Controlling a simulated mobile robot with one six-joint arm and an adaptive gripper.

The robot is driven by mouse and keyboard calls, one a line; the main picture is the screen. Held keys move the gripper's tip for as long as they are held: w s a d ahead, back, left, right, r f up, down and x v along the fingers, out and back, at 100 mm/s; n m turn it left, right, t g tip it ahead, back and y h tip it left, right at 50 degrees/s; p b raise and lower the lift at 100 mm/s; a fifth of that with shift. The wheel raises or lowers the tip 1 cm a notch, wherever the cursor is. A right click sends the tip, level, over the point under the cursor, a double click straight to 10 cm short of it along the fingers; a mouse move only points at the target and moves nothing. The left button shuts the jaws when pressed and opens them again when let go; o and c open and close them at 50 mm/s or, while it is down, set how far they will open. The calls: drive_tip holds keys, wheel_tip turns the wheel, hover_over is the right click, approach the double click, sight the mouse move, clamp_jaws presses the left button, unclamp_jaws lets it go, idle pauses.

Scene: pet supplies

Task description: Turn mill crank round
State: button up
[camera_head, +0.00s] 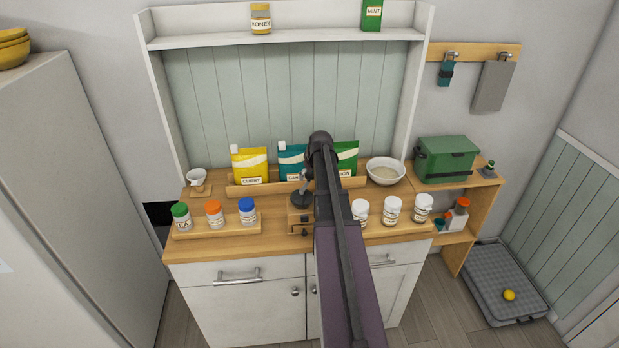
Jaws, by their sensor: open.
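The mill (299,218) is a small wooden box with a drawer front, standing mid-counter. Its dark round top (301,198) shows just left of my arm. A thin grey rod, apparently the crank (306,183), rises from the top toward the dark end of my arm. My arm crosses the right side of the mill and hides part of it. My gripper (308,172) is mostly hidden by the arm, above the mill. It is open; I cannot tell whether it touches the crank.
Jars with green, orange and blue lids stand on a left tray (216,230), white-lidded jars on a right tray (400,231). Pouches stand behind on a wooden rack (240,190). A white cup (197,177) is at left, a bowl (386,170) and green box (445,159) at right.

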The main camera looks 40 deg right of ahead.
clamp_jaws()
drive_tip(key=shift+d, duration=0.15)
